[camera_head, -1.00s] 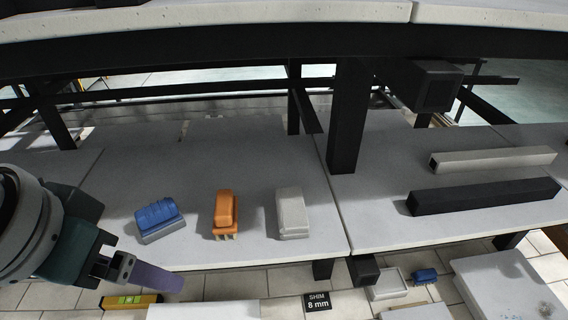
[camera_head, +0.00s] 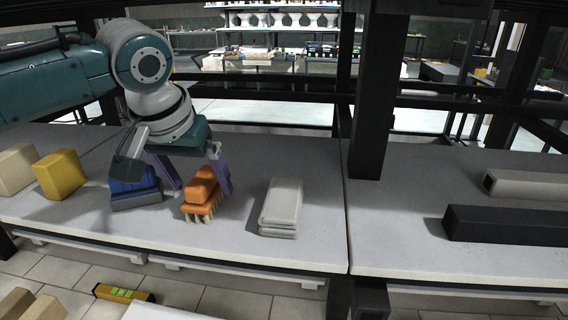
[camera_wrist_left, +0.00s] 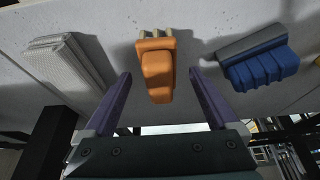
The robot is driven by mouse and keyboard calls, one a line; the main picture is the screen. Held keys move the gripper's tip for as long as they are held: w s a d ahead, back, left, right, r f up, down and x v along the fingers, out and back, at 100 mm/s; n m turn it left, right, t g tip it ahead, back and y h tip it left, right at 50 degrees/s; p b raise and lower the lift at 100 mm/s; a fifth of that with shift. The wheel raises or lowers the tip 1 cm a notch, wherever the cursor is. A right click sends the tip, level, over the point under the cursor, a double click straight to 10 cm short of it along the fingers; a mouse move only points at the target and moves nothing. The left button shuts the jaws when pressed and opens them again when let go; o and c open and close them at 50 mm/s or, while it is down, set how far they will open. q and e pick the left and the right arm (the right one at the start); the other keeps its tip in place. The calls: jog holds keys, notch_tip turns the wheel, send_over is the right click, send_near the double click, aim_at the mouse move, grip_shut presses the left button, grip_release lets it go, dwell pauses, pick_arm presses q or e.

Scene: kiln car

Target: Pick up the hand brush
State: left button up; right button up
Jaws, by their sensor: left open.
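The hand brush (camera_head: 201,186) is orange with pale bristles underneath and rests on the light grey slab (camera_head: 110,232). It also shows in the left wrist view (camera_wrist_left: 157,68), at the top middle. My left gripper (camera_head: 199,184) comes from behind and above, with purple fingers spread open. In the left wrist view the fingers (camera_wrist_left: 160,77) point at the brush, one on each side of its near end, with visible gaps. Nothing is held. My right gripper is in neither current view.
A blue block with a grey base (camera_head: 134,193) sits close left of the brush, by my gripper. Folded grey cloth (camera_head: 281,206) lies to the right. Yellow (camera_head: 60,174) and beige (camera_head: 15,170) blocks stand far left.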

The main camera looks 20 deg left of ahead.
pick_arm(q)
jog(key=shift+x, duration=1.35)
grip_shut()
